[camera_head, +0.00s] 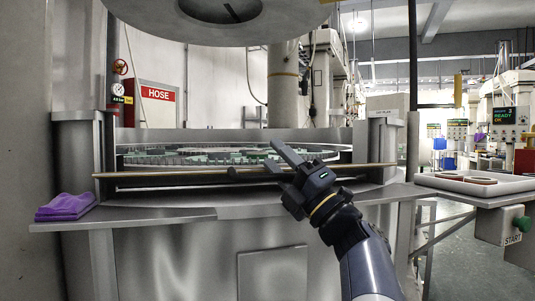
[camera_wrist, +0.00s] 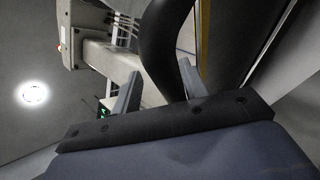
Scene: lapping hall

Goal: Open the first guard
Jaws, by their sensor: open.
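A lapping machine (camera_head: 190,215) fills the middle of the head view, with a round table of green and grey parts (camera_head: 200,155) inside its front opening. A long thin brown bar (camera_head: 160,174) runs level across that opening, between the side posts; it looks like the guard's front edge. Contact cannot be told. In the wrist view my two fingers (camera_wrist: 159,72) are apart, with a dark curved piece between and beyond them and a gold strip (camera_wrist: 204,45) to the right.
A purple cloth (camera_head: 66,206) lies on the left ledge. A white tray (camera_head: 475,183) with brown pieces stands at the right, above a box with a green START button (camera_head: 521,224). A large grey disc (camera_head: 200,20) hangs overhead. Open floor shows at the right.

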